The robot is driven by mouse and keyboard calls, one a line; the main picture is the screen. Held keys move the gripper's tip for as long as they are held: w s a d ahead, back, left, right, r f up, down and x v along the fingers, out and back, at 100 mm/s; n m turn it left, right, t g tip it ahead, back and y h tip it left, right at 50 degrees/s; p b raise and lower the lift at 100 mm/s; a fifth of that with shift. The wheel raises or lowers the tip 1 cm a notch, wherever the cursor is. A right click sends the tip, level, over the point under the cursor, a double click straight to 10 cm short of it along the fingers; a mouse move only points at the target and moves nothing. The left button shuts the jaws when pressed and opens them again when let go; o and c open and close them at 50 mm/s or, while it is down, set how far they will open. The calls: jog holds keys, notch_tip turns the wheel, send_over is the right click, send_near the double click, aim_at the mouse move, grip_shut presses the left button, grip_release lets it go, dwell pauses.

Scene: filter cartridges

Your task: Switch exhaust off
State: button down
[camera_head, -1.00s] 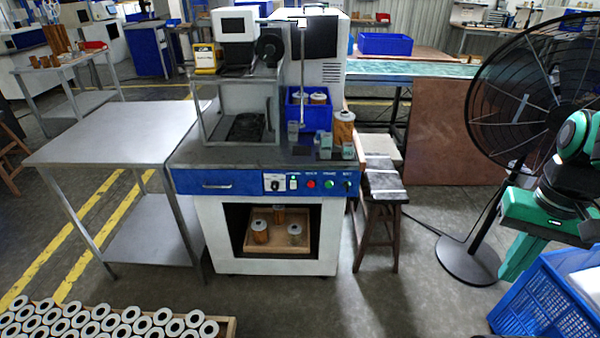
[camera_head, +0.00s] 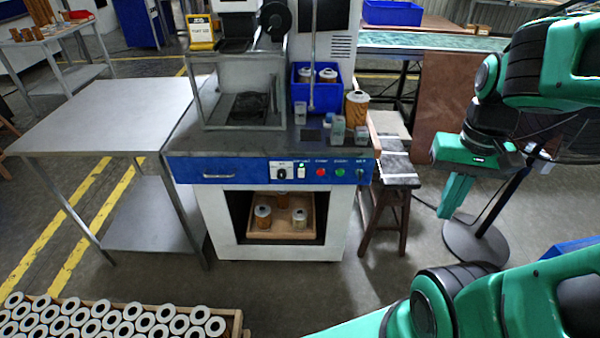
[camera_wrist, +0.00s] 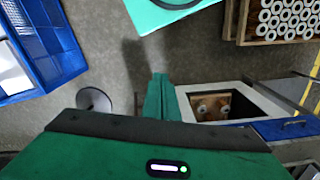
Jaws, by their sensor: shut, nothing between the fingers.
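The blue control panel (camera_head: 265,171) runs across the front of the workstation. It carries a dial on a white plate (camera_head: 282,172), a white switch with a small green light (camera_head: 301,171), a red button (camera_head: 321,172), a green button (camera_head: 340,172) and a dark knob (camera_head: 360,173). The labels above them are too small to read, so I cannot tell which is the exhaust control. My gripper (camera_head: 447,208) is shut and empty, right of the panel and apart from it, fingers pointing down. Its shut fingers also show in the wrist view (camera_wrist: 160,92).
A wooden stool (camera_head: 392,180) stands just right of the workstation, beneath a stack of flat pieces. A black fan stand (camera_head: 475,242) is behind my gripper. A steel table (camera_head: 110,115) is at left, a crate of cartridges (camera_head: 238,322) at front left. Floor before the workstation is clear.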

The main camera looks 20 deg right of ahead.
jog(key=w+a+f+n+t, duration=0.25)
jog(key=w+n, duration=0.25)
jog(key=w, duration=0.3)
jog(key=w+a+f+n+t, duration=0.1)
jog(key=w+f+n, duration=0.35)
jog(key=w, duration=0.25)
jog(key=w+a+f+n+t+y, duration=0.2)
jog(key=w+a+f+n+t, duration=0.2)
jog(key=w+a+n, duration=0.6)
jog(key=w+a+f, duration=0.1)
jog(key=w+a, duration=0.1)
jog(key=w, duration=0.1)
jog(key=shift+w+y, duration=0.25)
jog(key=shift+y, duration=0.05)
jog(key=shift+a+f, duration=0.1)
jog(key=shift+f, duration=0.05)
send_near(304, 173)
jog(key=shift+w+a+f, duration=0.55)
jog(key=shift+f, duration=0.3)
jog(key=shift+w+a+f, duration=0.5)
jog(key=shift+a+f, duration=0.05)
jog(key=shift+f, duration=0.3)
jog(key=shift+w+a+f, duration=0.55)
jog(key=shift+f, duration=0.3)
